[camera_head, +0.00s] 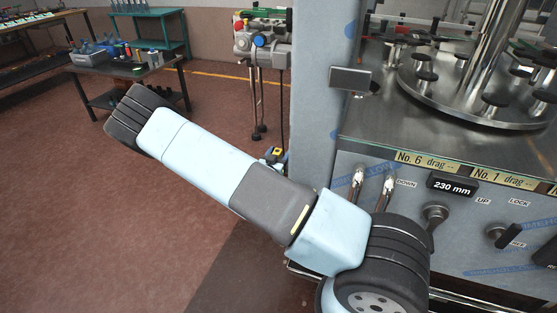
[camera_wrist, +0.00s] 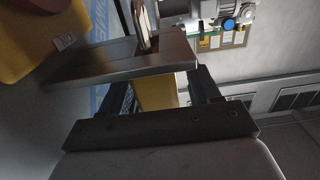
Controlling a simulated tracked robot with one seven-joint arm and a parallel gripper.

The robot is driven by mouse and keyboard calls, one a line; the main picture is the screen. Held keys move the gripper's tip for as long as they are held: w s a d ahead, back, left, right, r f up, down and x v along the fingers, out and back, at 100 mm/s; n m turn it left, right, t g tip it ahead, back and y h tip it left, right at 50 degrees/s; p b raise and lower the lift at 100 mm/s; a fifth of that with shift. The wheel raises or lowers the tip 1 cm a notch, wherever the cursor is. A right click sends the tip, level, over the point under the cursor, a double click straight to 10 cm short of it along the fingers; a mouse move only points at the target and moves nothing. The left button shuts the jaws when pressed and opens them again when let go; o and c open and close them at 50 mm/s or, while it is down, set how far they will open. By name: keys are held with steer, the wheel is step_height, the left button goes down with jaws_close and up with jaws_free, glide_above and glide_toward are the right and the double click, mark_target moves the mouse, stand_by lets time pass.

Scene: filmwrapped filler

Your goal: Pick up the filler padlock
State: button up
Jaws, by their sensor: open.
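In the wrist view, my gripper (camera_wrist: 162,78) is open, with one dark finger on each side of a yellow block. This block looks like the body of the filler padlock (camera_wrist: 155,92). A shiny metal shackle (camera_wrist: 145,25) stands beyond a grey metal plate (camera_wrist: 120,62), which crosses in front of the fingers and partly hides the join between shackle and body. I cannot tell whether either finger touches the block. In the head view my arm crosses the middle, and the gripper and padlock do not show.
A large yellow thing (camera_wrist: 30,35) with a small label fills the wrist view's upper left. In the head view, the filler (camera_head: 460,215) with levers and knobs stands at right, beside a grey column (camera_head: 325,100). A bench (camera_head: 130,68) stands at left; brown floor lies open.

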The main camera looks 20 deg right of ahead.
steer(key=c, duration=1.1)
steer(key=shift+c, duration=0.2)
